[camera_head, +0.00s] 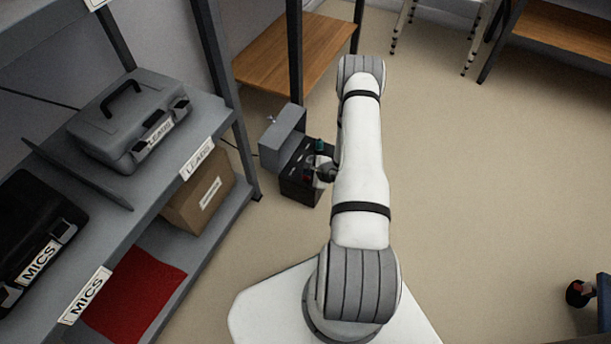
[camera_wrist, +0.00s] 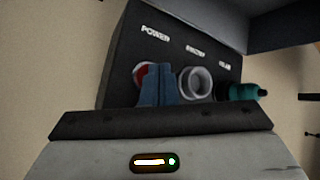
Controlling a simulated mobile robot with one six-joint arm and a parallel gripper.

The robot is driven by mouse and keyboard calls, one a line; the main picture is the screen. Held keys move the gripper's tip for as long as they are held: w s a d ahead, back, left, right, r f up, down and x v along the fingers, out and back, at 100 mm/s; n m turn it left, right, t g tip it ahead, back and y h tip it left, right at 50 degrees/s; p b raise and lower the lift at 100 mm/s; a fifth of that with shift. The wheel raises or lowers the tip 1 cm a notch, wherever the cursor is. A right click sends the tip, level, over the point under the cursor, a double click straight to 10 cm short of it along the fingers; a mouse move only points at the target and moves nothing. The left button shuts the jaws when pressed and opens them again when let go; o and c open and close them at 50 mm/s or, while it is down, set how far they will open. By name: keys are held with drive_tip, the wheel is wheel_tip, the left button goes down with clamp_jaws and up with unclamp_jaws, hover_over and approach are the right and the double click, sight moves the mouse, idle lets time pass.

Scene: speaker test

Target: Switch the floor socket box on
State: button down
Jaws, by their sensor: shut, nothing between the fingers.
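The floor socket box (camera_head: 300,188) stands on the floor beside the shelf's far post, with its grey lid (camera_head: 284,136) raised. The wrist view shows its dark panel (camera_wrist: 178,62) close up. Under the label POWER is a red part in a round pale ring (camera_wrist: 139,74), partly hidden behind my fingers. To its right are an empty-looking round pale socket (camera_wrist: 196,84) and a teal plug (camera_wrist: 243,92) in the right-hand place. My gripper (camera_wrist: 156,84) is shut, its blue fingertips in front of the red part. I cannot tell whether they touch it. The other labels are too blurred to read.
A grey shelf (camera_head: 72,183) on the left holds a grey LEADS case (camera_head: 128,112), a black MICS case (camera_head: 35,235) and, lower, a cardboard box (camera_head: 200,190). A wooden shelf (camera_head: 290,55) is behind the socket box.

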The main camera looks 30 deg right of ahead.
drive_tip(key=shift+f+b, duration=0.5)
drive_tip(key=shift+b, duration=0.05)
drive_tip(key=shift+r, duration=0.5)
idle(0.4)
drive_tip(key=shift+r+p, duration=2.05)
drive_tip(key=shift+r, duration=1)
